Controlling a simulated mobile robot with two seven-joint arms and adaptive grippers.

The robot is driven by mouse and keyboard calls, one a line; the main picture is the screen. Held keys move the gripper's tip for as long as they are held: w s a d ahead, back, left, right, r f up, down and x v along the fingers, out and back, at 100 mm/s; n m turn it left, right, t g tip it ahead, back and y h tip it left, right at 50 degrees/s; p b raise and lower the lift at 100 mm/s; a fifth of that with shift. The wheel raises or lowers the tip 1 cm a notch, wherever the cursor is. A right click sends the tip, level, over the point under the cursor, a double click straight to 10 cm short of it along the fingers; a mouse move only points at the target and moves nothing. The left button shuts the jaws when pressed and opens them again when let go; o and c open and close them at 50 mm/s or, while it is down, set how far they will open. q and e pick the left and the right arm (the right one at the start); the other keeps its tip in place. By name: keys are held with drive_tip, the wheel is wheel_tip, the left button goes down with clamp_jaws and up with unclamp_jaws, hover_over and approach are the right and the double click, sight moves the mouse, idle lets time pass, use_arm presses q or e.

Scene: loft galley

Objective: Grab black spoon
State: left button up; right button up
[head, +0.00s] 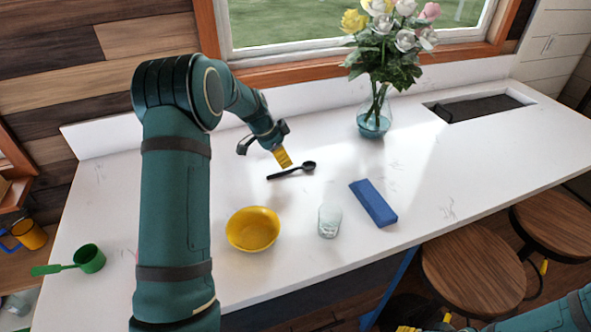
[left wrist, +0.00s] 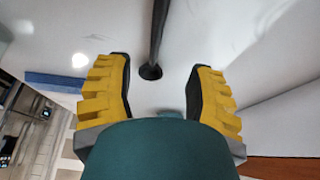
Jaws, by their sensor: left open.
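The black spoon (head: 290,171) lies on the white counter, its bowl to the right and its handle to the left. My left gripper (head: 264,150) is open just behind and left of the spoon, apart from it. In the left wrist view, a dark length of the spoon (left wrist: 157,38) reaches in from the top, with its near end between the open fingers (left wrist: 160,78) and neither finger touching it. At the bottom edge of the head view, yellow pieces of my right gripper (head: 425,326) show; its jaws are mostly cut off.
A yellow bowl (head: 252,229), a clear glass (head: 329,221) and a blue block (head: 373,203) stand in front of the spoon. A flower vase (head: 374,119) stands behind, near the window. A green measuring cup (head: 88,259) lies at the left. Stools (head: 470,275) stand beyond the front edge.

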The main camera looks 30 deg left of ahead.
sight(292, 170)
use_arm(q)
drive_tip(key=shift+d+p+x, duration=0.2)
drive_tip(key=shift+p+x, duration=0.05)
drive_tip(key=shift+x, duration=1.3)
drive_tip(key=shift+d+p+x, duration=0.15)
drive_tip(key=shift+p+x, duration=0.05)
drive_tip(key=shift+x, duration=1.35)
drive_tip(key=shift+s, duration=0.1)
clamp_jaws()
